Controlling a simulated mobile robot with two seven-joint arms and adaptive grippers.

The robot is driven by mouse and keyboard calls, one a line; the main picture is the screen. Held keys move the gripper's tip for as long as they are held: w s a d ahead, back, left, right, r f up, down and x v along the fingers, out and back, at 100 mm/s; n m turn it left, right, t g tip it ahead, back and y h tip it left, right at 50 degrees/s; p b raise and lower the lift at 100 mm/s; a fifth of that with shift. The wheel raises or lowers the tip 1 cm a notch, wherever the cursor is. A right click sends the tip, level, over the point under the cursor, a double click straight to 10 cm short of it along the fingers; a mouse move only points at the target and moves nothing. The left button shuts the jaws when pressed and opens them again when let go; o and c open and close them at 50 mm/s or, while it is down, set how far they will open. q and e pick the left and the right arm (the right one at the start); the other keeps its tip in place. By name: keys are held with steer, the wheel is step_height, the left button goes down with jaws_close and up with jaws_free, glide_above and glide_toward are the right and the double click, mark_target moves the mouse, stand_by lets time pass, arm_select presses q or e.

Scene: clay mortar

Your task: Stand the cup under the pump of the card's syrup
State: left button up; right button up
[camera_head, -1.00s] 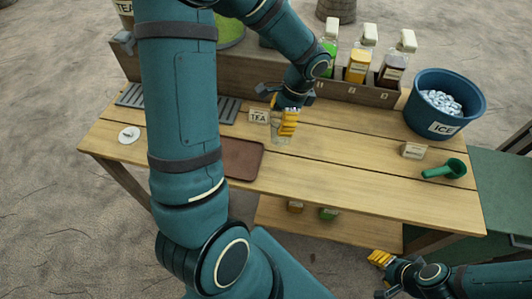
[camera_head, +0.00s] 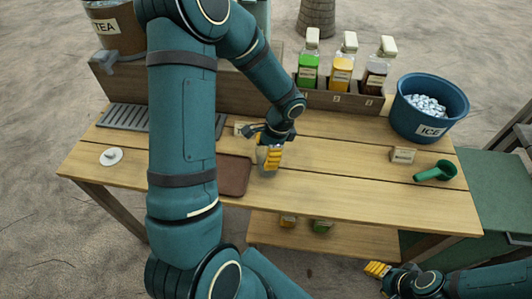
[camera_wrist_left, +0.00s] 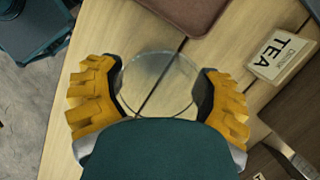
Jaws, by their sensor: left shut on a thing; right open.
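The clear glass cup (camera_head: 263,157) is in my left gripper (camera_head: 270,158), just right of the brown tray. In the left wrist view the round cup (camera_wrist_left: 158,84) sits between the yellow fingers of my left gripper (camera_wrist_left: 160,98), which are shut on it. I cannot tell whether its base touches the table. The pump bottles stand in a wooden rack at the back: green syrup (camera_head: 308,66), yellow syrup (camera_head: 342,70) and dark brown syrup (camera_head: 375,74). My right gripper (camera_head: 377,268) is open and empty, low in front of the table.
The brown tray (camera_head: 234,176) lies left of the cup. A TEA sign (camera_wrist_left: 280,52) is close by. The blue ICE bucket (camera_head: 429,108) and green scoop (camera_head: 436,171) are at the right. The tabletop (camera_head: 340,160) between cup and card is clear.

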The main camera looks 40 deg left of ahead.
arm_select(q)
steer(key=o, duration=0.7)
steer(key=shift+f, duration=0.2)
steer(key=o, duration=0.3)
steer(key=shift+r, duration=0.1)
